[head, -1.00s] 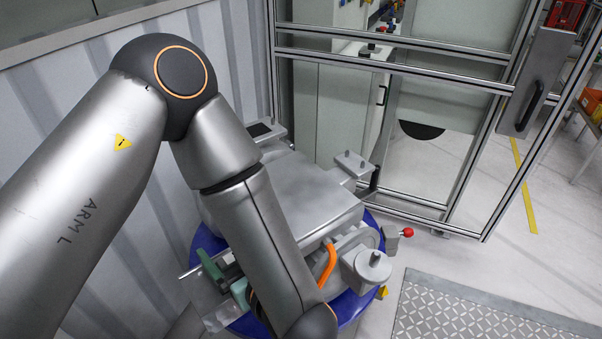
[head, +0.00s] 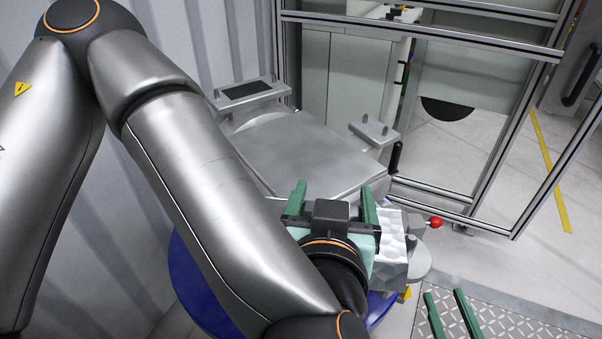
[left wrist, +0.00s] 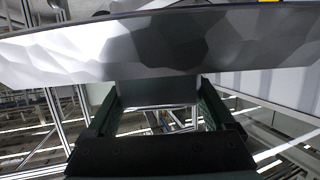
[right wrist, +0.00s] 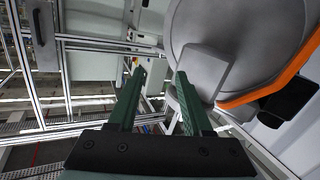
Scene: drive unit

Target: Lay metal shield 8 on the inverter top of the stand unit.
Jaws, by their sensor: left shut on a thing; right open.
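The metal shield (head: 393,243), a bright, faceted sheet, is in my left gripper (head: 334,191). In the left wrist view the shield (left wrist: 190,42) spans the top of the picture, its near part between the green fingers. In the head view the gripper's body and fingers hide part of it. The stand unit's flat grey inverter top (head: 310,155) lies just beyond the left gripper, and its surface is bare. I cannot tell whether the shield touches the unit. My right gripper (head: 443,294) is open and empty at the lower right; its spread fingers (right wrist: 160,75) show in the right wrist view.
A grey bracket with two pegs (head: 374,132) stands at the top's right corner. A block with a dark pad (head: 247,91) is at its back left. A red knob (head: 436,222) juts out on the right. An aluminium-framed enclosure (head: 420,45) stands behind; a corrugated wall is left.

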